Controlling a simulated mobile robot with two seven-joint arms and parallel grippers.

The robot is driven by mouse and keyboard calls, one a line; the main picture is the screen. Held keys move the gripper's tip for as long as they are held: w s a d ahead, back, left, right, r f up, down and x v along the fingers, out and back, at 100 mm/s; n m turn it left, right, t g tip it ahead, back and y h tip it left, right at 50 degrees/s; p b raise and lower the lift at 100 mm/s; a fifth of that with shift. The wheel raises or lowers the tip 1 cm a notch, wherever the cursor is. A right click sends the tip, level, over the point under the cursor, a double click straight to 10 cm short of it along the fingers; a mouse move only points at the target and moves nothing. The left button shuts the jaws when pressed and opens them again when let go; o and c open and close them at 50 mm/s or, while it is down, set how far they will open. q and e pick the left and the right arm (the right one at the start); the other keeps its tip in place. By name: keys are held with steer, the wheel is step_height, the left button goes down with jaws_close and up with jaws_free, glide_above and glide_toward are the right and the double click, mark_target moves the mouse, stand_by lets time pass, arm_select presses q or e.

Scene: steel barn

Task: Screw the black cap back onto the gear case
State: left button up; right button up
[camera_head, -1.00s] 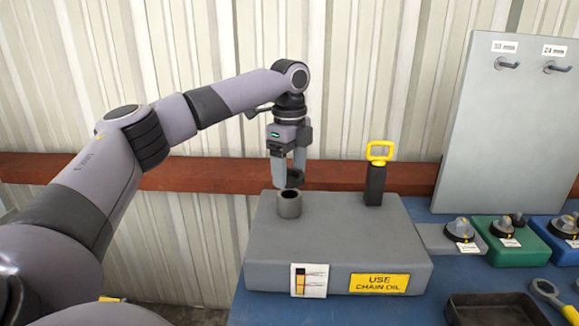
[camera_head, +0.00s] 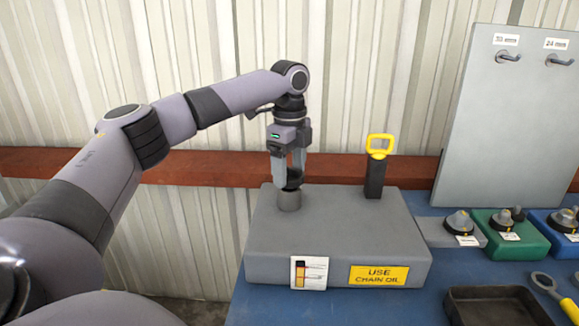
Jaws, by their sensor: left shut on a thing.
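The gear case (camera_head: 335,240) is a grey block on the blue bench, with a "USE CHAIN OIL" label on its front. Its round grey filler neck (camera_head: 290,202) stands up from the top at the left. My left gripper (camera_head: 292,184) points straight down over the neck and is shut on the black cap (camera_head: 292,187). The cap sits at the mouth of the neck and hides the hole. I cannot tell whether the threads are engaged. My right gripper is not in view.
A black dipstick with a yellow handle (camera_head: 379,147) stands on the case, right of the neck. At right are a grey panel with hooks (camera_head: 505,120), several knobbed trays (camera_head: 520,232), a dark tray (camera_head: 497,308) and a wrench (camera_head: 545,283). A corrugated wall stands behind.

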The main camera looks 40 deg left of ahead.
arm_select(q)
steer(key=shift+f, duration=0.6)
steer(key=shift+d, duration=0.1)
stand_by(0.3)
